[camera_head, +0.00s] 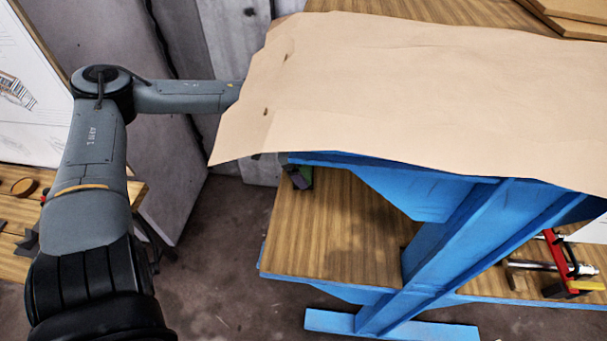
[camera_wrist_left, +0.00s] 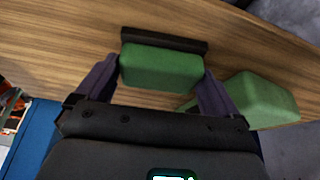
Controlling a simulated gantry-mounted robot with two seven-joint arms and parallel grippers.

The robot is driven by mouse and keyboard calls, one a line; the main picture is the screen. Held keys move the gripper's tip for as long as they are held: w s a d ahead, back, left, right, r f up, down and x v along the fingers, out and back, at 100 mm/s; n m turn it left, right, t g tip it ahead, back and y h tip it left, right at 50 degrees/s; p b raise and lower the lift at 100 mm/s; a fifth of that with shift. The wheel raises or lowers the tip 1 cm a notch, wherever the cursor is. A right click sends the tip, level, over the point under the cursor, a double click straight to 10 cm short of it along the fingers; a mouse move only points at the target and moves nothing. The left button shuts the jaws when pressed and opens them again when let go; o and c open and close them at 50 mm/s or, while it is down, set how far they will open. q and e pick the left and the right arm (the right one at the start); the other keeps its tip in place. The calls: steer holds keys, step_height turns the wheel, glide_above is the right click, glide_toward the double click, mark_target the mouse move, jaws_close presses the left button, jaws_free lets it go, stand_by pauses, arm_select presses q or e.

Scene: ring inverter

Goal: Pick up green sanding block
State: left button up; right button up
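In the left wrist view a green sanding block (camera_wrist_left: 160,68) with a dark strip along its far side lies at the wood shelf (camera_wrist_left: 60,45). The two purple fingers of my left gripper (camera_wrist_left: 159,72) stand at either side of it, very close to its ends. I cannot tell whether they press on it. A second green block (camera_wrist_left: 252,100) is just right of the right finger. In the head view a bit of green and purple (camera_head: 300,178) shows at the shelf's back left corner, under the paper's edge; the rest is hidden. My right gripper is not in view.
A large brown paper sheet (camera_head: 420,85) covers the bench top above the shelf and hides my left forearm's end. The blue bench frame (camera_head: 470,235) stands right of the shelf. A red clamp (camera_head: 558,260) lies at the right. The shelf's front (camera_head: 330,245) is clear.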

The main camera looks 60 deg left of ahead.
mark_target(309, 169)
arm_select(q)
steer(key=c, duration=0.6)
steer(key=shift+r, duration=0.45)
step_height(309, 169, up, 4)
steer(key=p, duration=0.2)
steer(key=shift+w+f+p, duration=0.1)
steer(key=shift+f+p, duration=0.05)
steer(key=shift+p, duration=0.15)
steer(key=d+r+p, duration=0.2)
steer(key=p, duration=0.1)
steer(key=shift+s+d, duration=0.2)
steer(key=shift+s, duration=0.2)
steer(key=shift+s+d+r+p, duration=0.45)
steer(key=shift+d+r, duration=0.3)
steer(key=shift+d, duration=0.7)
steer(key=shift+s+d+r+p, duration=0.45)
steer(key=shift+d+r, duration=0.25)
steer(key=shift+d, duration=0.8)
steer(key=shift+s+d+r+p, duration=0.45)
steer(key=shift+d+r, duration=0.3)
steer(key=shift+d, duration=0.7)
